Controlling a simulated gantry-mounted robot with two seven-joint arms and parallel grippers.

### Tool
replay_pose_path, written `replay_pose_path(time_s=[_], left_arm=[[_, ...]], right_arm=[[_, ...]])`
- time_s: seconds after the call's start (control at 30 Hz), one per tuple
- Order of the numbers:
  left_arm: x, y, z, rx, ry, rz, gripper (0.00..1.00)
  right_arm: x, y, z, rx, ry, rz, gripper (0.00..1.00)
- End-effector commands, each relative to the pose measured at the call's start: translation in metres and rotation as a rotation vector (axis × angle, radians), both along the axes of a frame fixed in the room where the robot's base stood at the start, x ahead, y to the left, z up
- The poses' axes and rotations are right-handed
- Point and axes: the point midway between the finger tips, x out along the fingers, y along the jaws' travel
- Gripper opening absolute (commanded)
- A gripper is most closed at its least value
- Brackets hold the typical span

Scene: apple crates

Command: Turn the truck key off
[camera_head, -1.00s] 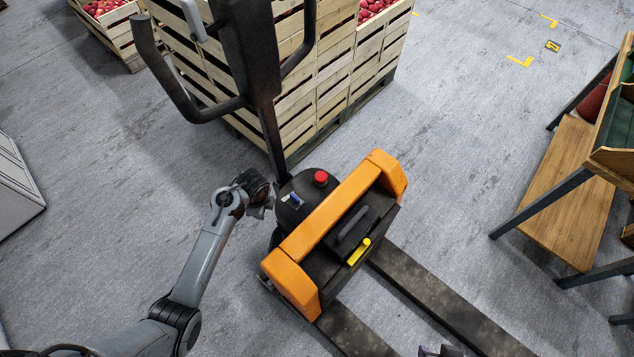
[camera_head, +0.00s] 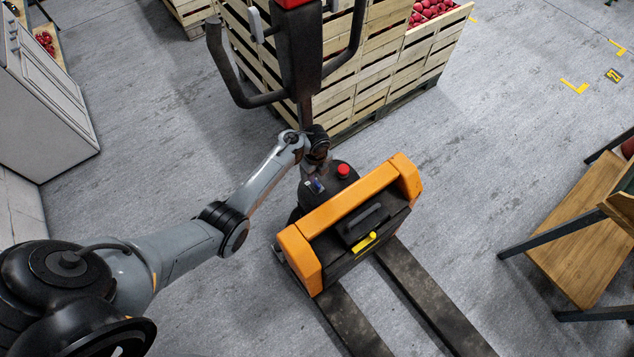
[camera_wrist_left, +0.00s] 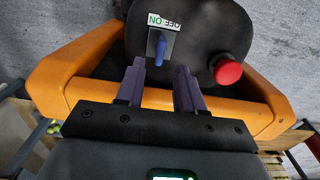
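The truck key (camera_wrist_left: 160,50) is a small blue handle on a plate on the truck's black panel. An upside-down ON/OFF label (camera_wrist_left: 164,20) sits beyond it in the wrist view. In the head view the key (camera_head: 318,185) is a small blue spot. The orange and black pallet truck (camera_head: 345,210) stands on the floor. My left gripper (camera_head: 314,168) is above the far left of the panel. In the wrist view its two fingers (camera_wrist_left: 160,68) are apart, with the key just beyond and between their tips, not visibly gripped. My right gripper is out of view.
A red knob (camera_wrist_left: 228,72) is right of the key in the wrist view; it also shows in the head view (camera_head: 343,170). The truck's dark handle (camera_head: 302,60) rises behind my wrist. Wooden apple crates (camera_head: 375,75) stand behind. A wooden bench (camera_head: 575,245) is at right.

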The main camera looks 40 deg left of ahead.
Motion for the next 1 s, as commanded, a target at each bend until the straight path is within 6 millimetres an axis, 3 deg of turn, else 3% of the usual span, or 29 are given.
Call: replay_pose_path(time_s=[0.1,0.3,0.8,1.0], left_arm=[[0.000,0.000,-0.023,0.000,0.001,0.001,0.37],[0.000,0.000,-0.046,0.000,0.001,0.000,0.37],[0.000,0.000,-0.055,0.001,0.000,0.001,0.37],[0.000,0.000,-0.055,0.001,0.000,0.001,0.07]], right_arm=[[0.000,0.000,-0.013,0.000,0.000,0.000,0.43],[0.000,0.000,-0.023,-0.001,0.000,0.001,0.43],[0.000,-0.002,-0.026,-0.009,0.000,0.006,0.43],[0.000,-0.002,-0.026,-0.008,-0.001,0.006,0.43]])
